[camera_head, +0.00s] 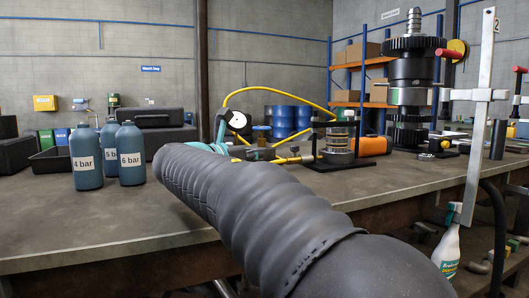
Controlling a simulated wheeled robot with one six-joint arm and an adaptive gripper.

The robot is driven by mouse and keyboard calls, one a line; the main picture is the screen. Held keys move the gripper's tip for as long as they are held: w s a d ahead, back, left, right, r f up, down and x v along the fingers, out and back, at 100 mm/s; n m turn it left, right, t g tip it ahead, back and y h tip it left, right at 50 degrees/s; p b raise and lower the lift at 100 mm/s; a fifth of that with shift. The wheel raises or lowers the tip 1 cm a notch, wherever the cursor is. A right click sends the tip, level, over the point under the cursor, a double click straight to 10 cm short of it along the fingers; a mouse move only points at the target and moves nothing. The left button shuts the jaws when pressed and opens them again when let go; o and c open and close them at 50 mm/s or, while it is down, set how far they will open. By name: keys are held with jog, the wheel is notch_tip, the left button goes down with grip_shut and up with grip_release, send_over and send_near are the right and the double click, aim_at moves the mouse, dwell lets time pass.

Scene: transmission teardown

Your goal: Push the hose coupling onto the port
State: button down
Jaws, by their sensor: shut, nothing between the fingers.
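A yellow hose (272,89) arches over the middle of the bench, with a round white-faced gauge (238,121) at its left. I cannot tell which fitting is the hose coupling and which is the port. A stand with a clear ringed cylinder (338,140) is right of the fitting. My dark ribbed arm crosses the foreground from lower right to the middle left.
Several blue bottles (87,160) marked with bar values stand left of my arm. A tall black gear shaft assembly (411,85) and a grey upright bar (476,120) stand at right. A spray bottle (448,250) hangs at the front edge. The bench front left is clear.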

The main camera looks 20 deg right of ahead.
aim_at(293, 148)
jog(key=x, duration=1.2)
jog(key=shift+w+d+p, duration=0.15)
jog(key=shift+d+p, duration=0.05)
jog(key=shift+p, duration=0.2)
